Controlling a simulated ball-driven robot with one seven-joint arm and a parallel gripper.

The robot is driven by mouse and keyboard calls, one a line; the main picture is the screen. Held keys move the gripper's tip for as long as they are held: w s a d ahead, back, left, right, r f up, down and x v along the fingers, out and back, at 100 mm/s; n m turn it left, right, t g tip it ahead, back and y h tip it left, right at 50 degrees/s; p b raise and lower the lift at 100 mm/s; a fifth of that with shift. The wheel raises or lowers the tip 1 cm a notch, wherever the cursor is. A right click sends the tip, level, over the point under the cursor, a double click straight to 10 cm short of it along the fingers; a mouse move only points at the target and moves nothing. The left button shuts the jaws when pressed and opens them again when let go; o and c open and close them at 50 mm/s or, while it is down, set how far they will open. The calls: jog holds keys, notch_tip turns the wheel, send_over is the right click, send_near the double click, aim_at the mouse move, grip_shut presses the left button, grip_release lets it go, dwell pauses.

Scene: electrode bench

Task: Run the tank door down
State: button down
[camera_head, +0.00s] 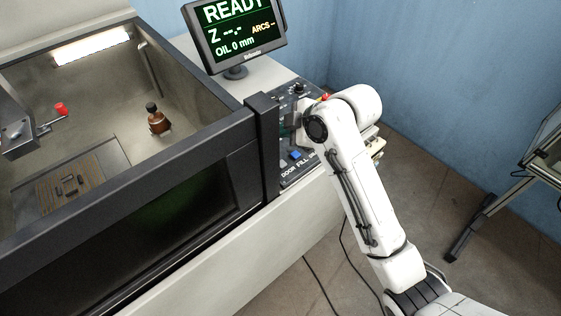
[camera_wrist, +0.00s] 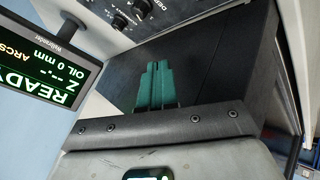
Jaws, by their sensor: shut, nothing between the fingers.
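The tank door (camera_head: 165,215) is the dark front panel with a greenish window. It stands up across the front of the tank, its top edge close to the tank's rim. To its right is the control panel (camera_head: 284,172) with the words "DOOR FILL" and a blue button (camera_head: 296,154). My gripper (camera_wrist: 157,68) is shut and empty, its teal fingertips together in front of a dark surface in the wrist view. In the head view my arm hangs over the panel and hides part of it. I cannot tell whether the fingertips touch anything.
The screen (camera_head: 238,32) reads READY and OIL 0 mm; it also shows in the wrist view (camera_wrist: 42,62). A brown bottle (camera_head: 157,120) stands in the tank near a slotted plate (camera_head: 110,152). A dark post (camera_head: 264,145) rises beside the panel. Cables lie on the floor.

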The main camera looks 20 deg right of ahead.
aim_at(284, 165)
jog(key=shift+f, duration=0.15)
notch_tip(284, 165, down, 8)
jog(key=b, duration=0.7)
jog(key=shift+f, duration=0.25)
jog(key=shift+f, duration=0.1)
dwell(1.4)
jog(key=shift+f, duration=0.3)
